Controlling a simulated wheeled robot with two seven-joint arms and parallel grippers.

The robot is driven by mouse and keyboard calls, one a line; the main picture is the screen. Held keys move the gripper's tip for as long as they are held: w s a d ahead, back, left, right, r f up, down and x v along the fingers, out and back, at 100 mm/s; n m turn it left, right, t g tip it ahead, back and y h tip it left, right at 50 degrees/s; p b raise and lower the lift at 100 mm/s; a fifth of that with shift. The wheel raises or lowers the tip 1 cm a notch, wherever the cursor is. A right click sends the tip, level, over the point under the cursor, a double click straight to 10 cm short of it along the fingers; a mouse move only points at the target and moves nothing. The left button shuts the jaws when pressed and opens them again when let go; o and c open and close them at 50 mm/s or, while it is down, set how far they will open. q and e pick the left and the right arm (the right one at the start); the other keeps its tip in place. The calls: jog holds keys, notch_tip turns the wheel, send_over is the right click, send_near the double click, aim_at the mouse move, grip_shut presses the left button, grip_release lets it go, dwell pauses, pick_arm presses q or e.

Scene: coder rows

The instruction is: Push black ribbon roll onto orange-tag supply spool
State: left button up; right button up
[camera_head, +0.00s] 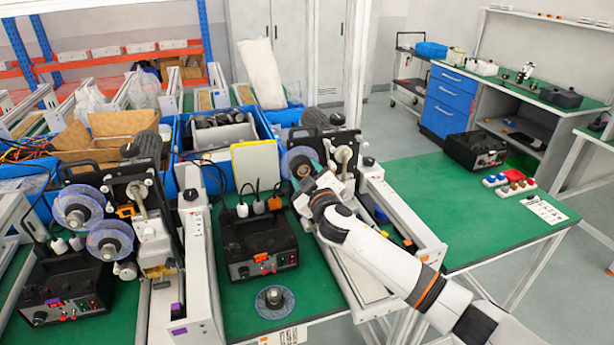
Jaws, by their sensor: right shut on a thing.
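My right gripper (309,182) reaches in from the lower right to the front of the labelling machine at centre. It is shut on a small dark roll, the black ribbon roll (302,171), at the clear bluish disc of a supply spool (289,158). The wrist hides most of the roll and the fingertips, and I cannot tell how far the roll sits on the spool's shaft. An orange tag cannot be made out there. My left gripper is out of view.
A loose clear disc with a dark hub (274,300) lies at the green table's front. A black control box (260,246) stands behind it. Another machine with two clear discs (80,207) stands left. The right green table (450,215) has free room.

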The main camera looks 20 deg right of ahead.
jog(key=o, duration=1)
jog(key=shift+s, duration=0.15)
